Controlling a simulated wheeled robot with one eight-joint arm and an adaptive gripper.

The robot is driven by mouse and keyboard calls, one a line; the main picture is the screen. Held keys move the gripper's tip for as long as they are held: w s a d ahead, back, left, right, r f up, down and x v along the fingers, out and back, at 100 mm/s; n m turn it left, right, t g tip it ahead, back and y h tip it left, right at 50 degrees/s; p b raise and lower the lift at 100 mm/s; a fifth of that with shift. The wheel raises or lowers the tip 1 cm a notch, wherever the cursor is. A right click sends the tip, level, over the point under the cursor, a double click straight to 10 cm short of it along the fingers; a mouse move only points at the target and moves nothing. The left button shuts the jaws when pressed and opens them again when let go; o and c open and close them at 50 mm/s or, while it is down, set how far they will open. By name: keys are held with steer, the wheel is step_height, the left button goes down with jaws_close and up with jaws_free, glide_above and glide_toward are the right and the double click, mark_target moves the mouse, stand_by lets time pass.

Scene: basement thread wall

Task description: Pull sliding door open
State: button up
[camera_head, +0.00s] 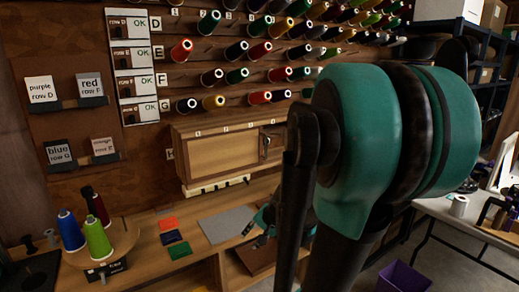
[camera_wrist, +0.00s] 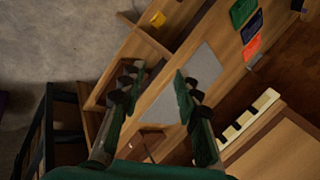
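A wooden cabinet with a light sliding door panel (camera_head: 222,158) hangs on the wall in the middle of the head view. A small dark handle (camera_head: 266,142) shows near its right end. My arm covers the cabinet's right edge. I cannot tell how far the door is slid. My gripper (camera_head: 264,217) is below the cabinet, over the workbench, partly hidden by my arm. In the wrist view my gripper (camera_wrist: 158,75) is open with nothing between its fingers. The cabinet (camera_wrist: 282,152) shows there at the lower right, apart from the fingers.
The workbench (camera_head: 190,206) carries a grey mat (camera_head: 228,224), coloured cards (camera_head: 175,237) and a round stand with thread cones (camera_head: 97,238). A cream strip (camera_head: 217,186) lies under the cabinet. Thread spools (camera_head: 213,101) stick out above it. A purple bin (camera_head: 404,277) stands at right.

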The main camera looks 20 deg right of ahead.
steer(key=w+d+r+m+t+y, duration=0.25)
steer(key=w+r+m, duration=0.25)
steer(key=w+m, duration=0.25)
steer(key=m+t+y, duration=0.2)
steer(key=m+t, duration=0.6)
steer(key=m, duration=0.6)
glide_toward(266, 156)
steer(key=s+d+r, duration=0.3)
steer(key=s+r, duration=0.1)
steer(key=s, duration=0.2)
steer(key=x, duration=1.7)
steer(key=shift+w+d+r, duration=0.1)
steer(key=shift+w+d, duration=0.1)
steer(key=shift+w, duration=0.05)
jaws_close()
